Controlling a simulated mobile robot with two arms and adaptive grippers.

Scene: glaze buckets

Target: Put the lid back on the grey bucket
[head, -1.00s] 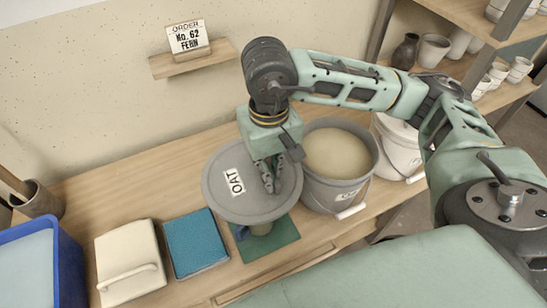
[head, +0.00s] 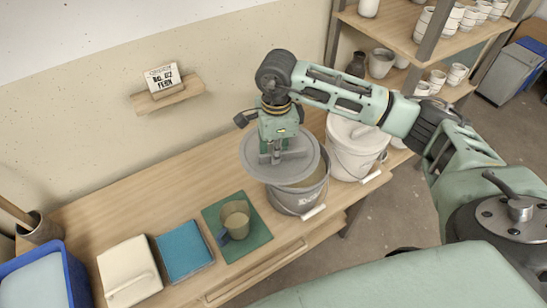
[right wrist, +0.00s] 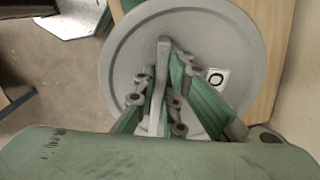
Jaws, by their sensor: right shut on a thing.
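My right gripper (head: 274,155) is shut on the handle of the grey lid (head: 305,163). In the right wrist view the gripper (right wrist: 160,95) has its fingers on both sides of the lid's raised bar handle, and the grey lid (right wrist: 135,55) shows part of its white label. The grey bucket (head: 298,200) stands on the bench under the lid. The lid covers most of the bucket's mouth but sits off toward the back left. A strip of the inside shows at the front right. The gap in height is hard to tell. My left gripper is not in view.
A white lidded bucket (head: 352,155) stands close to the right. A mug (head: 235,220) stands on a green mat (head: 258,238) at the front left. The bench behind the mat is clear.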

